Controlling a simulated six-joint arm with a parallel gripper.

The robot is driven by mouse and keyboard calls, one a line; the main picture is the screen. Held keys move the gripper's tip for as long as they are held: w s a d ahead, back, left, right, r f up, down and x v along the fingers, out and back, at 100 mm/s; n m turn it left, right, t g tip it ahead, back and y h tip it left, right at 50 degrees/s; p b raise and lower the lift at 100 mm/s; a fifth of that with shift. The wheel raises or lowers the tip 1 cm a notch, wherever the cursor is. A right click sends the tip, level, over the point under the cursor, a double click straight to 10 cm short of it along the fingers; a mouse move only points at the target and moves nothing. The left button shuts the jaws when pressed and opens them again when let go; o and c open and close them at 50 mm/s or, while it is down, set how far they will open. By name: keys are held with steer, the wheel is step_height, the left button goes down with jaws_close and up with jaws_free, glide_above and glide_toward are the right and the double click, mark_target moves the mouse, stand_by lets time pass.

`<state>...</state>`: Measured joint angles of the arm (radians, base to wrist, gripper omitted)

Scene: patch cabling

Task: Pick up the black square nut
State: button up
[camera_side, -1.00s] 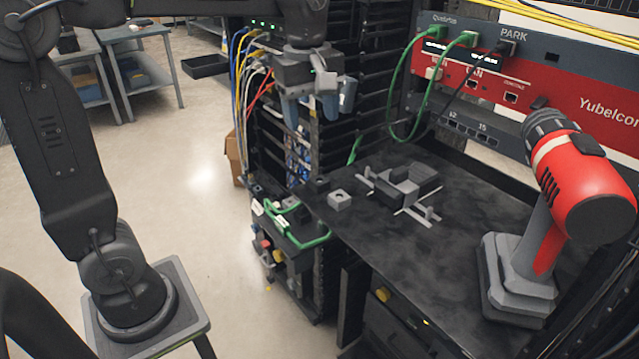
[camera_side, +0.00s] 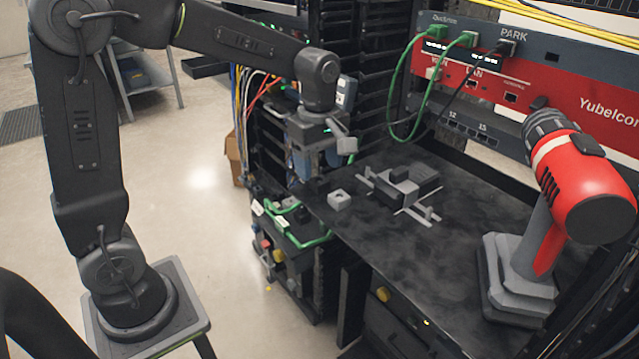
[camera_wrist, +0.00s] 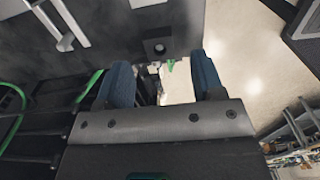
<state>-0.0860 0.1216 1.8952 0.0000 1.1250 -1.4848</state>
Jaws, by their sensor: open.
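The black square nut (camera_wrist: 155,47), a small dark block with a round hole, lies flat near the edge of the dark shelf in the wrist view. It is just beyond the gap between my fingertips.
A red drill (camera_side: 575,190) stands at right. Green cables (camera_side: 393,95) hang from the rack panel. The shelf's front middle is clear.

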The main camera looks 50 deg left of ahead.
mark_target(318, 181)
step_height(318, 181, down, 3)
steer(key=shift+f, duration=0.15)
steer(key=c, duration=1)
